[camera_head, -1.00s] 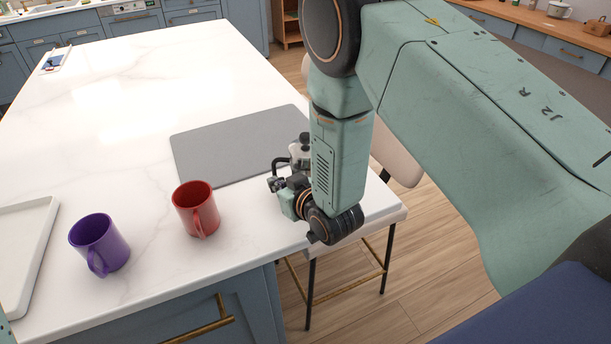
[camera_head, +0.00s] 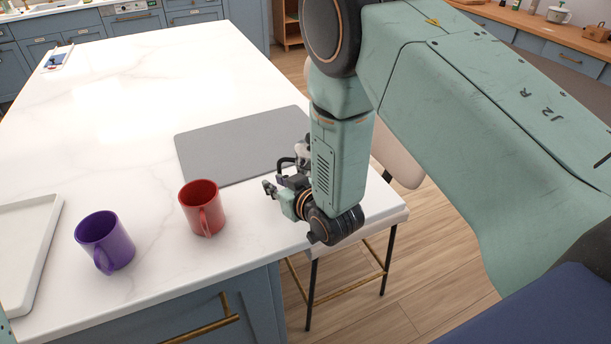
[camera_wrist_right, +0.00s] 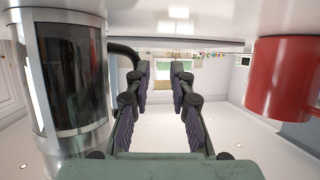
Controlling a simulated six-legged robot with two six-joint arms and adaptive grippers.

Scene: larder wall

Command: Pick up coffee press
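The coffee press (camera_head: 302,154) stands near the right edge of the white counter, mostly hidden behind my right arm in the head view. Its black handle (camera_head: 283,163) points left. In the right wrist view, the press (camera_wrist_right: 70,80) fills the left side, with dark glass in a steel frame. Its handle (camera_wrist_right: 124,50) reaches toward the fingers. My right gripper (camera_head: 272,186) is low beside the press, on the near side. In the wrist view its fingers (camera_wrist_right: 162,70) are apart with nothing between them. I cannot tell whether one finger touches the handle. My left gripper is out of view.
A red mug (camera_head: 203,208) and a purple mug (camera_head: 105,242) stand left of the gripper. The red mug also shows in the wrist view (camera_wrist_right: 280,80). A grey mat (camera_head: 235,147) lies behind; a white tray (camera_head: 45,245) is at far left.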

